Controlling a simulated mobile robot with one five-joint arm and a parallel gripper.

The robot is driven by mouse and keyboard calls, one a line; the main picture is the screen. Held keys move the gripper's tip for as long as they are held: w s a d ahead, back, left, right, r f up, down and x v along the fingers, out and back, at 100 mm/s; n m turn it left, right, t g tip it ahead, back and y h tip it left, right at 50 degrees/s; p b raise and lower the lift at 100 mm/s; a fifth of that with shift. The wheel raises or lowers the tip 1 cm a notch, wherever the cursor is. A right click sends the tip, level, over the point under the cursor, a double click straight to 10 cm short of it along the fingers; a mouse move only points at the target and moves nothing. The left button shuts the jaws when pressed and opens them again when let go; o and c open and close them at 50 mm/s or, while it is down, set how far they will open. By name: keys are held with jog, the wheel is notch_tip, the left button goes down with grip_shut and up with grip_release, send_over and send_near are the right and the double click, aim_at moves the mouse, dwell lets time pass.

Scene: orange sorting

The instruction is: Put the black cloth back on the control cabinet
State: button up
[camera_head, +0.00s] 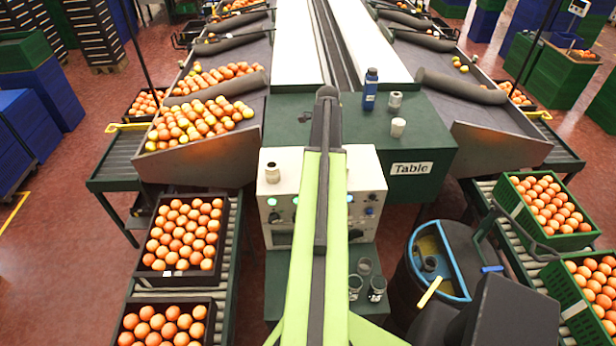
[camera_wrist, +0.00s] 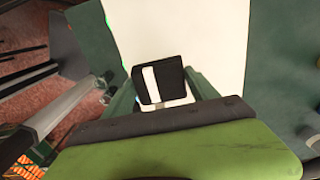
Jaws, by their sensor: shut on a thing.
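The control cabinet (camera_head: 365,170) is a cream box with knobs and lit buttons on its front, in the middle of the head view. Its pale top (camera_wrist: 200,35) fills much of the wrist view. My gripper (camera_wrist: 162,90) is over this top, with its green fingers on both sides of a small black piece with a white stripe, which looks like the folded black cloth (camera_wrist: 173,75). The gripper is shut on it. I cannot tell its height above the top. In the head view my arm hides the gripper and the cloth.
A metal cylinder (camera_head: 272,173) stands on the cabinet's left side. Behind is the green table (camera_head: 430,130) with a blue bottle (camera_head: 370,90) and two cups (camera_head: 398,127). Glass jars (camera_head: 376,289) stand in front, and a blue-rimmed barrel (camera_head: 412,262) at right.

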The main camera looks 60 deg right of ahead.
jog(key=w+a+f, duration=0.1)
jog(key=w+f+b, duration=0.1)
jog(key=w, duration=0.1)
jog(key=w+a+f, duration=0.1)
jog(key=shift+w+a+b, duration=0.3)
jog(key=shift+b, duration=0.1)
notch_tip(320, 180, down, 4)
jog(key=b, duration=0.4)
jog(key=shift+f, duration=0.2)
jog(key=o, duration=1.2)
jog(key=shift+r, duration=0.1)
notch_tip(320, 180, up, 12)
jog(key=p, duration=1.2)
jog(key=shift+r, duration=0.2)
